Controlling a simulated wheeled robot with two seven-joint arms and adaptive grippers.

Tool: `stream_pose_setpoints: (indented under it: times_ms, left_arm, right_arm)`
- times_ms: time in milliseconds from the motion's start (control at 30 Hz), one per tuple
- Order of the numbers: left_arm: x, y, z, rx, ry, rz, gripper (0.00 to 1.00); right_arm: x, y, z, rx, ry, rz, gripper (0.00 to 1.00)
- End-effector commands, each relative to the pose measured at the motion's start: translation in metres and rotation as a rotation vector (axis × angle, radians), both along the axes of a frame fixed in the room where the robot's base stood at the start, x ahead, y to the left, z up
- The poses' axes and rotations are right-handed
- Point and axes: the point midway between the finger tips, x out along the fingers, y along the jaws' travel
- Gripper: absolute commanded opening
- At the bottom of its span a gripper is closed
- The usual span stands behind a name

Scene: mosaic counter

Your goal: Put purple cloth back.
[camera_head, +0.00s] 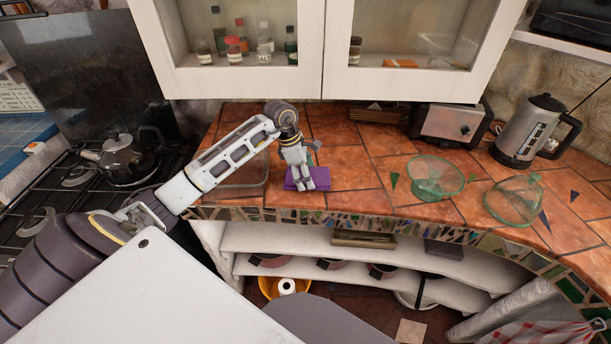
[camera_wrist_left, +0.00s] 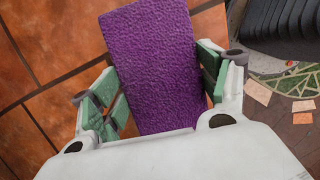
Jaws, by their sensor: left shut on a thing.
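The purple cloth (camera_head: 321,177) is a flat, folded-looking rectangle near the front edge of the tiled counter (camera_head: 345,160). My left gripper (camera_head: 305,180) points down at it from above. In the left wrist view the purple cloth (camera_wrist_left: 150,55) lies between the two green-padded fingers of my left gripper (camera_wrist_left: 155,90), which is shut on it. Whether the cloth touches the counter or hangs just above it, I cannot tell. My right gripper is not in view.
A clear rectangular dish (camera_head: 248,178) is left of the cloth, partly behind my left arm. A glass-fronted cabinet (camera_head: 325,85) hangs above. Open shelves (camera_head: 300,240) lie below.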

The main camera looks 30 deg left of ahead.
Motion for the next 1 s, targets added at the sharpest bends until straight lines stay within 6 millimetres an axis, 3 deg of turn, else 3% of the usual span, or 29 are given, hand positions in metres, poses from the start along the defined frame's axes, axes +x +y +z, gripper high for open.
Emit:
stream_pose_setpoints:
  times_ms: [133, 633, 667, 800, 1000]
  left_arm:
    - [-0.0001, 0.0, -0.009, 0.0, 0.0, 0.001, 0.53]
    - [0.0002, 0.0004, -0.0126, 0.001, -0.002, 0.001, 0.53]
    - [0.0001, 0.0002, -0.0123, 0.001, -0.002, 0.001, 0.79]
    - [0.0001, 0.0002, -0.012, 0.0, -0.001, 0.0, 0.97]
    - [0.0, 0.0001, -0.012, 0.0, -0.001, 0.0, 0.97]
  right_arm:
    - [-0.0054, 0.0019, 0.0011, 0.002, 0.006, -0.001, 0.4]
    - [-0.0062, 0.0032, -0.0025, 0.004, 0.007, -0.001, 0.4]
    - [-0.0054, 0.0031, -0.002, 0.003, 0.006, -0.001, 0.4]
    - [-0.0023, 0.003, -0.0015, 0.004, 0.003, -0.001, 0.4]
    - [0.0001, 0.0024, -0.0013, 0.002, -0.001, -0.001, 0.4]
